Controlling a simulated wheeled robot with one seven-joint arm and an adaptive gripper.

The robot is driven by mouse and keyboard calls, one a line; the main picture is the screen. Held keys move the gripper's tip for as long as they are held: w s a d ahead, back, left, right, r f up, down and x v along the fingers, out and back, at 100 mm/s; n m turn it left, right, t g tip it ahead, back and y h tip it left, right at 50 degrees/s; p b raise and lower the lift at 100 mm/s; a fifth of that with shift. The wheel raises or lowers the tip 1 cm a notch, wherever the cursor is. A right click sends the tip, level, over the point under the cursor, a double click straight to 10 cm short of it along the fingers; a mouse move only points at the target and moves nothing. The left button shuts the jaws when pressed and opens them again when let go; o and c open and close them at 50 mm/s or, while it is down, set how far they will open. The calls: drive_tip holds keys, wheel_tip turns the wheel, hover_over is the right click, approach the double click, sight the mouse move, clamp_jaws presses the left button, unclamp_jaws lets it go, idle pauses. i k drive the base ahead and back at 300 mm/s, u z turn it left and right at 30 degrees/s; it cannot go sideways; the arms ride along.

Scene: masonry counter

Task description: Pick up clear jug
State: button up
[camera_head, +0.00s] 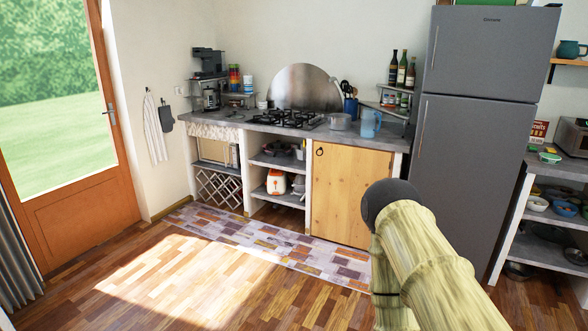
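A clear, blue-tinted jug (370,124) with a handle stands upright on the grey counter (350,137), near its right end. It is to the left of the tall fridge and to the right of a grey pot (340,122). Part of my arm shows at the lower right, well in front of the counter and apart from the jug. My gripper is not in view.
A hob (288,118) lies left of the pot. A blue utensil holder (350,107) stands behind the jug, and a corner shelf (389,107) with bottles is behind right. The fridge (468,150) bounds the right. Wooden floor (190,275) is clear in front.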

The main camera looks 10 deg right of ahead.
sight(369, 119)
drive_tip(key=z, duration=0.3)
drive_tip(key=i, duration=1.75)
drive_tip(key=z, duration=0.3)
drive_tip(key=i, duration=2.45)
drive_tip(key=u, duration=0.05)
